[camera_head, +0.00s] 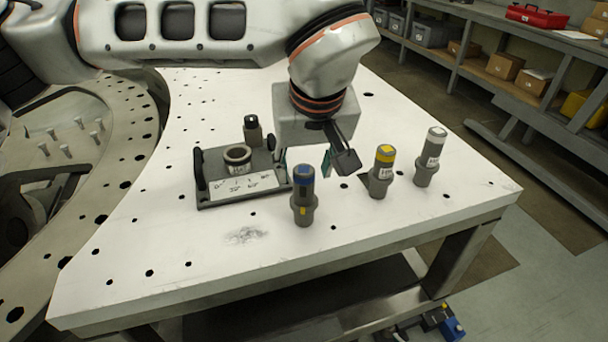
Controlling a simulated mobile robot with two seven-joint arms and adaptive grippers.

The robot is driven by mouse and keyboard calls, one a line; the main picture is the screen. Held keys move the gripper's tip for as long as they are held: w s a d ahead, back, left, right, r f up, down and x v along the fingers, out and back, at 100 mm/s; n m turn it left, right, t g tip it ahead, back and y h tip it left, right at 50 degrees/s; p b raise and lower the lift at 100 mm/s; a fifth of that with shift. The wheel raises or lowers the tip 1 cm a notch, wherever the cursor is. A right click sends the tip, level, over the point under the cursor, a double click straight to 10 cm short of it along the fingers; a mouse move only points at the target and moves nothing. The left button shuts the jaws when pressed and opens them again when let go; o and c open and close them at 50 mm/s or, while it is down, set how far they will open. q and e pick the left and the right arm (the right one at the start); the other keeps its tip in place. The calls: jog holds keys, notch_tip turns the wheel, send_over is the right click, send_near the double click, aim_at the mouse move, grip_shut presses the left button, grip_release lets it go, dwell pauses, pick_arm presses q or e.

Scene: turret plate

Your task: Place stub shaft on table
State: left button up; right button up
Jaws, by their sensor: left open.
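Three stub shafts stand upright on the white table (220,262). One has a blue cap (304,197) and is nearest, one has a yellow cap (381,171), and one has a white or grey top (430,157) at the right. My right gripper is not in view.
A dark fixture tray (243,203) with a ring (237,155) and a labelled plate sits left of the gripper. A curved perforated plate (118,160) borders the table's left. The front of the table is clear.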

pick_arm(q)
jog(key=v, duration=0.8)
